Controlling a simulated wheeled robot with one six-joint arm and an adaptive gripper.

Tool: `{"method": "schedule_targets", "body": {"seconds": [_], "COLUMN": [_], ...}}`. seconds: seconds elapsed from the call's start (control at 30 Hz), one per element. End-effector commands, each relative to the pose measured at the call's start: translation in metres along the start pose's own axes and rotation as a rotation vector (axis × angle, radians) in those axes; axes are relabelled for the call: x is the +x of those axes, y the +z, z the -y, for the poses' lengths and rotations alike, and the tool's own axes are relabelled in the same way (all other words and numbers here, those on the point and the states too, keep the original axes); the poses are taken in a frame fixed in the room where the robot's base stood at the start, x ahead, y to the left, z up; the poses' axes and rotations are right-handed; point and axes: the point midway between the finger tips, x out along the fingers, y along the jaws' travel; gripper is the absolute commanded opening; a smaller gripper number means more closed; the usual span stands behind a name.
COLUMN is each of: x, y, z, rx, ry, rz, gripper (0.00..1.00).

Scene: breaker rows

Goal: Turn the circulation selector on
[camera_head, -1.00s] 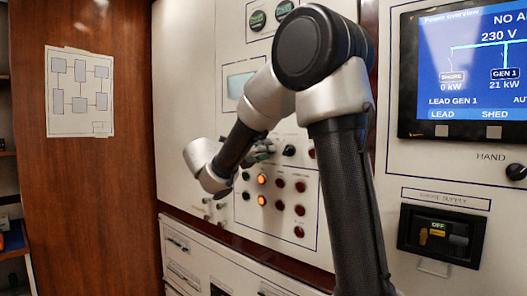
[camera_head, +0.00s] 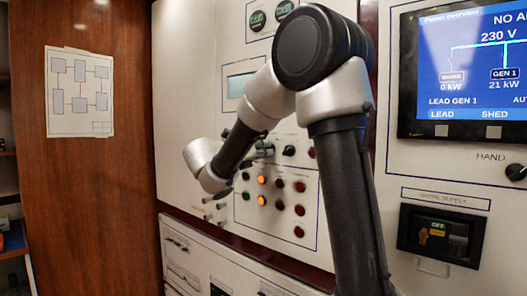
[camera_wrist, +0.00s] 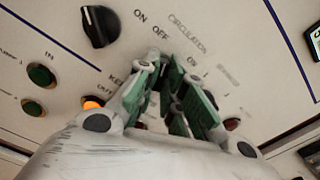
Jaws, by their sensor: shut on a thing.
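My gripper (camera_wrist: 170,88) with green finger pads is at the white panel, just below the printed CIRCULATION label in the wrist view. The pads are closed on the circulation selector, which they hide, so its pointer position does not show. In the head view my gripper (camera_head: 264,150) is at the panel, partly behind my arm, left of a black knob.
A black rotary knob (camera_wrist: 100,26) is close beside the fingers in the wrist view. A green button (camera_wrist: 40,75) and a lit orange lamp (camera_wrist: 92,103) are nearby. Several red lamps (camera_head: 299,210) sit below in the head view. A display (camera_head: 240,84) is above.

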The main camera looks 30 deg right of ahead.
Motion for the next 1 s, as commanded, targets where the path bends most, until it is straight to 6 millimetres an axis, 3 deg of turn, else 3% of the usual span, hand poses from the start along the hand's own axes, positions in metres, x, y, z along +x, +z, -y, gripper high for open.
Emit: {"method": "schedule_targets", "body": {"seconds": [1.0], "x": [0.0000], "y": [-0.0010], "z": [0.0003], "rx": [0.943], "ry": [0.000], "rz": [-0.001], "gripper": [0.00]}}
